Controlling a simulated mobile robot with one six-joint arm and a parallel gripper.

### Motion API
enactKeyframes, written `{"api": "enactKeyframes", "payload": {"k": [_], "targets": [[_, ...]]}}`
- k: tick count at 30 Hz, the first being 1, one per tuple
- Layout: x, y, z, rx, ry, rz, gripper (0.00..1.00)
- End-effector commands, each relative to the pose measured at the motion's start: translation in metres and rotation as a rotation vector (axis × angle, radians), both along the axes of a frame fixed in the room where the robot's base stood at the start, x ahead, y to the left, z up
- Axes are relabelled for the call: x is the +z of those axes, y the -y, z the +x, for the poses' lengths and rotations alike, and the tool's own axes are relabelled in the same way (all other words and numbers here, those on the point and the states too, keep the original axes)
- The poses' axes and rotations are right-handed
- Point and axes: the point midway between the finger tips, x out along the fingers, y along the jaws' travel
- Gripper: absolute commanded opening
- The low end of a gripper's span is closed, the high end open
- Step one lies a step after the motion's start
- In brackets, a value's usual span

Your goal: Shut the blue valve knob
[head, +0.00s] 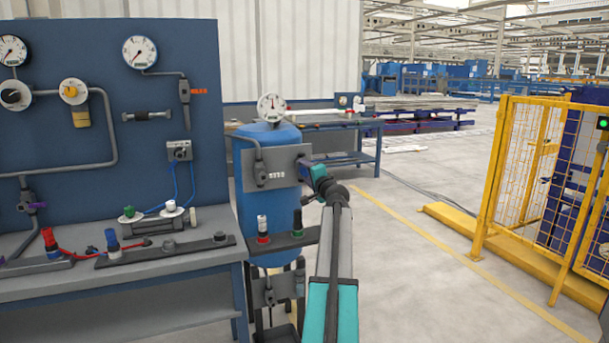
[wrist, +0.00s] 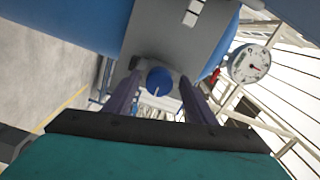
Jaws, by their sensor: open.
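The blue valve knob (wrist: 159,80) shows in the wrist view as a round knob with a pale line on its face, at the edge of a grey plate (wrist: 185,42). My gripper (wrist: 158,82) is open, with one purple finger on each side of the knob. I cannot tell whether the fingers touch it. In the head view my gripper (head: 306,163) is at the right end of the grey plate on the blue tank (head: 263,200). The knob is hidden there or too small to make out.
A pressure gauge (head: 271,106) stands on top of the tank. A workbench (head: 120,270) with a blue gauge panel (head: 110,60) is at the left. A yellow safety fence (head: 535,180) stands at the right. The floor between the tank and fence is mostly clear.

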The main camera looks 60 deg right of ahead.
Motion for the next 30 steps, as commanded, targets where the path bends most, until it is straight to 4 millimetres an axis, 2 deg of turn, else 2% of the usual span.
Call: {"api": "enactKeyframes", "payload": {"k": [11,30], "targets": [[0.0,-0.009,-0.013,-0.003,-0.001,-0.001,0.5],[0.0,-0.049,-0.065,-0.002,0.0,-0.001,0.5]]}}
